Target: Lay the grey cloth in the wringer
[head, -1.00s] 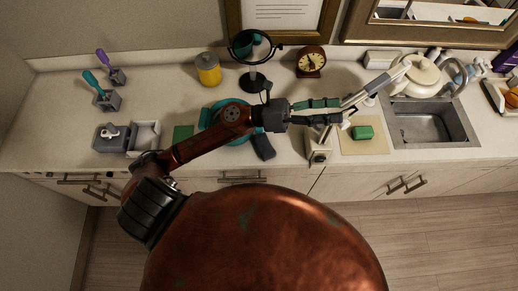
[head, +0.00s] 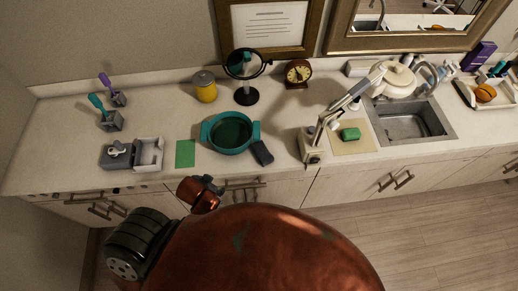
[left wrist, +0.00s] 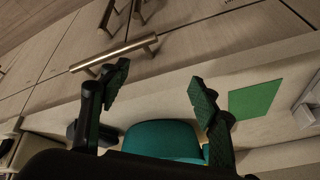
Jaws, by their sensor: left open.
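A dark grey folded piece (head: 262,153), likely the grey cloth, lies on the counter against the right side of a teal basin (head: 211,143). No thing is clearly recognisable as the wringer; a grey box with an open pale compartment (head: 150,154) stands left of the basin. My left gripper (left wrist: 158,88) shows in the left wrist view, open and empty. Its fingers are spread in front of the counter edge, with the basin (left wrist: 165,140) and the dark piece (left wrist: 76,131) beyond. My right gripper is not in view.
A green mat (head: 185,153) lies between box and basin. A pale lamp-like stand (head: 310,146) and a green block (head: 350,134) are to the right, before the sink (head: 410,121). A round mirror (head: 245,65) stands behind. Drawer handles (left wrist: 115,53) project below the counter.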

